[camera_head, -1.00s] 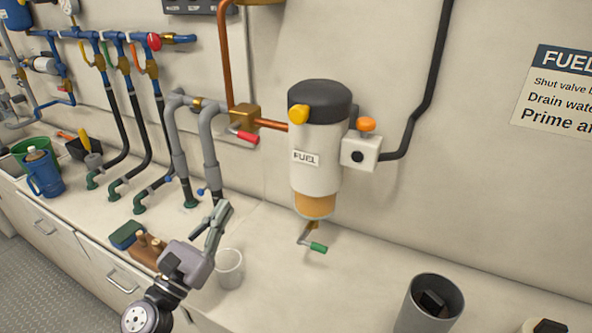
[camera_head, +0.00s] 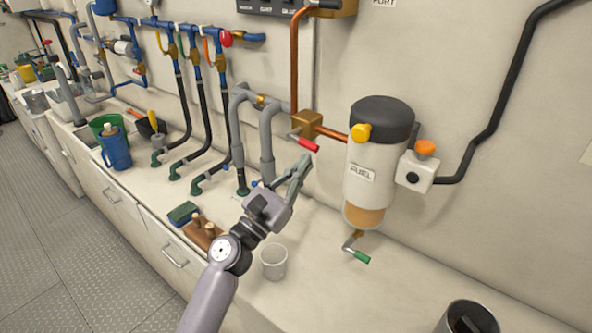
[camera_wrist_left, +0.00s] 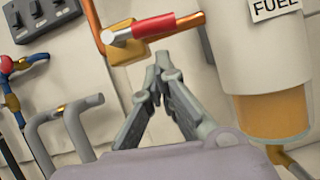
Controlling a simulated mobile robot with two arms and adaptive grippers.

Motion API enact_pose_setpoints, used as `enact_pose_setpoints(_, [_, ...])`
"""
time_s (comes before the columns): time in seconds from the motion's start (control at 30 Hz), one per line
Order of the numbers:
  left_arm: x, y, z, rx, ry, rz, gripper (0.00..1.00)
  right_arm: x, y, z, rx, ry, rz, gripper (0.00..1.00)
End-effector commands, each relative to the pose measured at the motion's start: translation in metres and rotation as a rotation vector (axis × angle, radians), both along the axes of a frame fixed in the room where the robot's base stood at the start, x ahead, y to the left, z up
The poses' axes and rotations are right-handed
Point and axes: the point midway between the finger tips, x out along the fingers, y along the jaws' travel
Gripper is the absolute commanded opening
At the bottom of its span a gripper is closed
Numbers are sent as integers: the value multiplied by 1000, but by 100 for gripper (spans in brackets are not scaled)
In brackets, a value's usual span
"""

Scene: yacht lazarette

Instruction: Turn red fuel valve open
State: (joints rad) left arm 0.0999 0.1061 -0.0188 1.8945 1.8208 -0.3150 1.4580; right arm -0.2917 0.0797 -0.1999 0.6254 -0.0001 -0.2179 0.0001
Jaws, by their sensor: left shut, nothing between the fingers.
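The red fuel valve handle (camera_head: 303,143) sticks out from a brass valve body (camera_head: 306,122) on the copper pipe, left of the white fuel filter (camera_head: 366,178). In the left wrist view the red handle (camera_wrist_left: 153,25) lies across the brass body, above my fingertips. My left gripper (camera_head: 301,163) is shut and empty, its tips just below the handle in the head view; they look apart from it in the wrist view (camera_wrist_left: 163,72), though the gap is hard to judge. My right gripper is not in view.
A green-handled drain (camera_head: 358,254) hangs under the filter. Grey pipes (camera_head: 240,140) rise left of my gripper. A clear cup (camera_head: 274,262), brown block (camera_head: 201,231) and dark canister (camera_head: 468,318) stand on the counter. An orange-knobbed white box (camera_head: 417,172) sits right of the filter.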

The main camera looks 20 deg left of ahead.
Motion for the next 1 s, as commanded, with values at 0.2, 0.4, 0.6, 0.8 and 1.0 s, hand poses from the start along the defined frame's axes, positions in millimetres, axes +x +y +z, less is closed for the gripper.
enact_pose_setpoints(0.2, [-2, 0, 9, 0, 1, 1, 0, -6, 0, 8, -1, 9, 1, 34])
enact_pose_setpoints(0.4, [-3, 0, 9, 0, 1, 1, 0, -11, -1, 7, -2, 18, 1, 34])
enact_pose_setpoints(0.6, [-4, -1, 14, -20, 7, 0, 0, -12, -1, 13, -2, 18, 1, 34])
enact_pose_setpoints(0.8, [-6, -6, 25, -128, 46, 0, 0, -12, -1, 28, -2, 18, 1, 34])
enact_pose_setpoints(1.0, [-6, -6, 24, -137, 47, 0, 0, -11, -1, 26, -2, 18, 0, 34])
